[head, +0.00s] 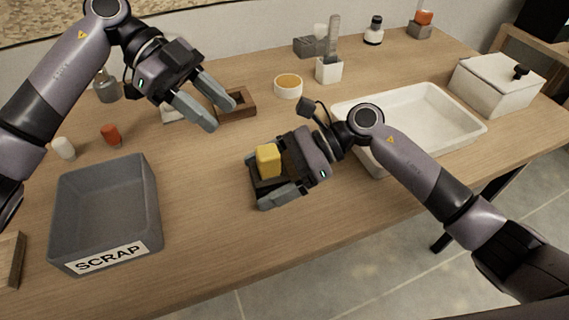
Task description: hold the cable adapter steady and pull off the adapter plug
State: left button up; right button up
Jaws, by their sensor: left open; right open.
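A yellow block (268,160), which may be the adapter plug, stands upright in a dark brown base (263,186) on the table. The base may be the cable adapter. My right gripper (258,186) is open and low over the table, with its fingers on either side of the base. The fingers and hand hide part of the base, and I cannot tell whether they touch it. My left gripper (220,114) is open and empty, higher up, behind and to the left of the yellow block. Its fingertips overlap a brown wooden holder (238,110) in the picture.
A grey bin marked SCRAP (152,205) stands at the left. A white tray (470,128) and a lidded white box (490,88) are at the right. A small round bowl (288,93) and a white block holder (329,70) stand behind. The front middle of the table is clear.

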jog(key=shift+s+a+f, duration=0.15)
jog(key=shift+a+f, duration=0.1)
jog(key=shift+a, duration=0.3)
